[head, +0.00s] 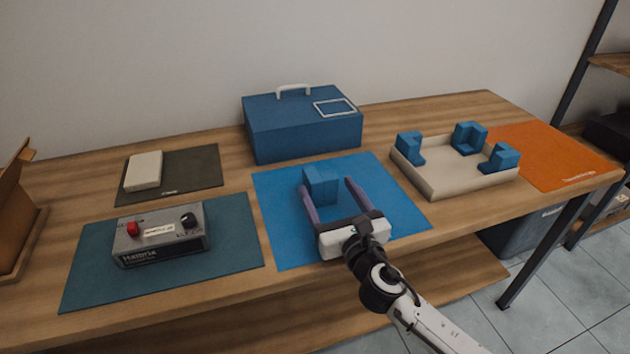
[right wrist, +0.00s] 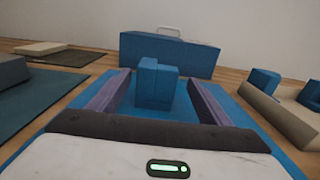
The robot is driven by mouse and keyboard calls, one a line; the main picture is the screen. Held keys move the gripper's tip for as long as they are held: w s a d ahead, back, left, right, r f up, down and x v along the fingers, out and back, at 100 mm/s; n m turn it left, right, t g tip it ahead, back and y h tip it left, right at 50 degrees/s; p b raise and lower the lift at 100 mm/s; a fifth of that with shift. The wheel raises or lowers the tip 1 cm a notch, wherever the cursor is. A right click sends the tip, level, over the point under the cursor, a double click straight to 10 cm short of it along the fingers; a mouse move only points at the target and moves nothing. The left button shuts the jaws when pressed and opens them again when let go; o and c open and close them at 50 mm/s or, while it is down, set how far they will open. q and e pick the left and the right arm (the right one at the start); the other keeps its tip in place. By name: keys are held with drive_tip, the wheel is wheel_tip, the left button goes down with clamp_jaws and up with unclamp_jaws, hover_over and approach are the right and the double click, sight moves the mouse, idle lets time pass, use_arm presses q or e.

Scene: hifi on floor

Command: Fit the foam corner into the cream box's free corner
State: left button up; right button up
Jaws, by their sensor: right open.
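The loose blue foam corner (head: 320,185) stands on the blue mat (head: 275,240) at the table's middle. My right gripper (head: 329,186) is open, its two purple fingers on either side of the foam corner. In the right wrist view the foam corner (right wrist: 157,84) shows between the far ends of the fingers, with gaps on both sides. The cream box (head: 440,187) is open on the right of the table. Blue foam corners sit in three of its corners: left (head: 409,147), back (head: 469,137) and right (head: 500,157). Its front corner is empty. My left gripper is not in view.
A blue case (head: 303,130) with a handle stands behind the blue mat. A grey control box (head: 160,238) on a teal mat and a cream block (head: 144,171) on a dark mat lie left. An orange mat (head: 560,160) lies right, bare in the part visible.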

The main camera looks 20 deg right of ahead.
sight(315, 170)
drive_tip(key=w, duration=0.5)
drive_tip(key=w+b, duration=0.1)
drive_tip(key=w, duration=0.2)
drive_tip(key=shift+w+a+r, duration=0.1)
drive_tip(key=shift+w+a, duration=0.05)
drive_tip(key=shift+a, duration=0.25)
drive_tip(key=c, duration=1.2)
